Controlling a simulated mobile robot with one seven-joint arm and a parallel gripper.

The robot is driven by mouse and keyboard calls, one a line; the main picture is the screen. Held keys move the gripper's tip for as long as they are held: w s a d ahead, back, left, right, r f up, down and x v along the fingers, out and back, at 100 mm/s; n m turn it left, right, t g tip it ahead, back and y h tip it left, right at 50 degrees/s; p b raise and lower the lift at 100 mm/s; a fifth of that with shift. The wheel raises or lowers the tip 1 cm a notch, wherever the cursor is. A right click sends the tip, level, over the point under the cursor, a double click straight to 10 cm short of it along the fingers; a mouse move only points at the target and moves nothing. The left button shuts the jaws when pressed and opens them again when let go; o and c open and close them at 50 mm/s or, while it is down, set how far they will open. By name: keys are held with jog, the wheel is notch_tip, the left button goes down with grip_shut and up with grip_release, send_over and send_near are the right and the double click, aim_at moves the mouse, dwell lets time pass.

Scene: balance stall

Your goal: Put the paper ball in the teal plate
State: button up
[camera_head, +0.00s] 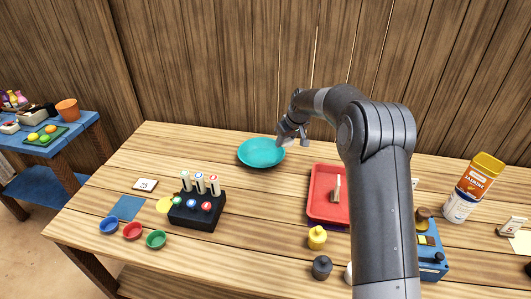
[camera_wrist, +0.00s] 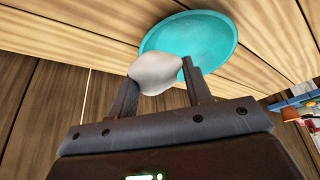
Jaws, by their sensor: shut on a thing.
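The teal plate (camera_head: 261,153) lies on the wooden table towards the back, left of my arm; it also shows in the wrist view (camera_wrist: 215,38). My gripper (camera_wrist: 160,82) is shut on the white paper ball (camera_wrist: 155,70), which sits between the two fingertips. In the wrist view the ball overlaps the plate's near edge. In the head view my gripper (camera_head: 285,137) is at the plate's right side, above the table. The ball is hard to make out in the head view.
A red tray (camera_head: 322,212) stands right of the plate. A black holder (camera_head: 196,212) with several upright pieces is in front left. Small bowls (camera_head: 132,230) line the left front. A jasmine container (camera_head: 472,188) stands far right. The table left of the plate is clear.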

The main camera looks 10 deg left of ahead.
jog(key=a+f, duration=0.1)
jog(key=a, duration=0.1)
jog(key=a+f, duration=0.2)
jog(key=w+a+f, duration=0.1)
jog(key=a, duration=0.2)
jog(key=shift+a+f, duration=0.1)
jog(key=shift+f, duration=2.15)
jog(key=shift+f, duration=0.55)
jog(key=o, duration=1)
jog(key=shift+c, duration=0.2)
